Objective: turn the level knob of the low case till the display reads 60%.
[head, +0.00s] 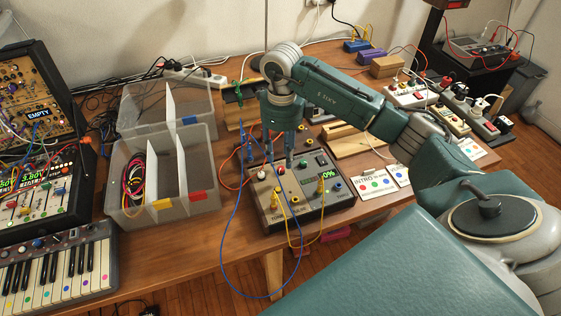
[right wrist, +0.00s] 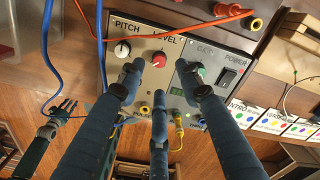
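The low case (head: 312,212) stands on the wooden table, its panel facing up. In the right wrist view its red level knob (right wrist: 158,59) sits under the LEVEL label, right of the white pitch knob (right wrist: 122,49). My right gripper (right wrist: 157,80) is over the panel with its three fingers spread around the red knob, apart from it as far as I can see. In the head view the gripper (head: 279,150) comes down from above. The green display (head: 327,175) shows a final "0%"; its first digit is hidden. My left gripper (right wrist: 64,110) is small at the lower left of the wrist view, its fingers spread.
Clear bins (head: 158,170) and a keyboard (head: 58,265) stand to the left. Cards (head: 376,184) lie to the right, with power strips (head: 440,108) beyond.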

